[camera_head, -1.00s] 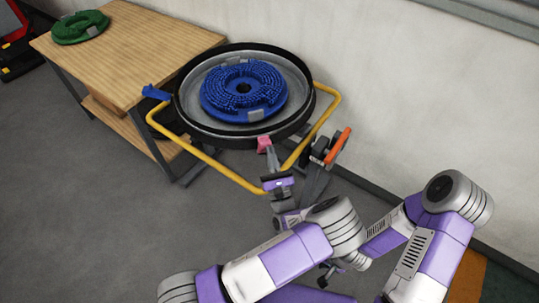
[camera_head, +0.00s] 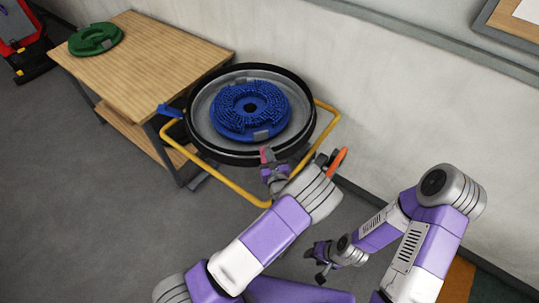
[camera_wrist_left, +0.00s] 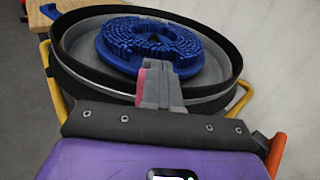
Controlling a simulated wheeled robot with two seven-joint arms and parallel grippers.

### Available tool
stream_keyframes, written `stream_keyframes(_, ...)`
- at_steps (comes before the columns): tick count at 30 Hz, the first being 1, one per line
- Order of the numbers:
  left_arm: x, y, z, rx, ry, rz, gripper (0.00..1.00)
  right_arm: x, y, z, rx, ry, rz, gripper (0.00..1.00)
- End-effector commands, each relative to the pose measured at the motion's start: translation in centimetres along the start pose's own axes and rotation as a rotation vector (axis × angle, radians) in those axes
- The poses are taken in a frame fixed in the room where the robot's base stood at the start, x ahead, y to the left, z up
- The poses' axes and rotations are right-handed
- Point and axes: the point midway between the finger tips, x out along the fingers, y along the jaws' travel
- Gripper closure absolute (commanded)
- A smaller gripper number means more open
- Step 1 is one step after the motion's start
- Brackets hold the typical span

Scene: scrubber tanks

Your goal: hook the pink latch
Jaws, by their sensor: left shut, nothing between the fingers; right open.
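The pink latch (camera_head: 265,153) is on the front rim of the round scrubber tank (camera_head: 200,134), mostly hidden behind my left gripper. A thin pink strip of it also shows in the left wrist view (camera_wrist_left: 140,84), just left of the fingers. My left gripper (camera_head: 270,161) is shut and empty, with its fingertips right at the latch; I cannot tell whether they touch. In the left wrist view the fingers (camera_wrist_left: 158,72) point at the tank rim. My right gripper (camera_head: 318,262) is open and empty, low over the floor, away from the tank.
A blue brush disc (camera_head: 250,105) lies in the tank. A blue latch (camera_head: 168,111) sticks out at its left, and a yellow rail (camera_head: 225,183) runs around it. A wooden table (camera_head: 150,55) with a green disc (camera_head: 95,39) stands left. The wall is close behind.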

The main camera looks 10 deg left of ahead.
Motion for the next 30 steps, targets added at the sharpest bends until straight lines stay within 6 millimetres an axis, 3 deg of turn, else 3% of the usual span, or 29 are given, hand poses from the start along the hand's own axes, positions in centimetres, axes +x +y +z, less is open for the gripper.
stream_keyframes(1,-0.5,0.5,-2.3,0.018,0.065,0.004,1.00,0.0,0.0,0.0,0.000,0.000,0.000,0.55)
stream_keyframes(23,-0.1,0.5,-2.2,0.017,0.064,0.006,1.00,-0.1,0.0,0.0,0.000,0.000,0.000,0.55)
stream_keyframes(30,-1.9,0.1,-0.6,0.013,0.037,0.002,1.00,-1.2,-0.4,0.1,0.000,0.000,0.000,0.55)
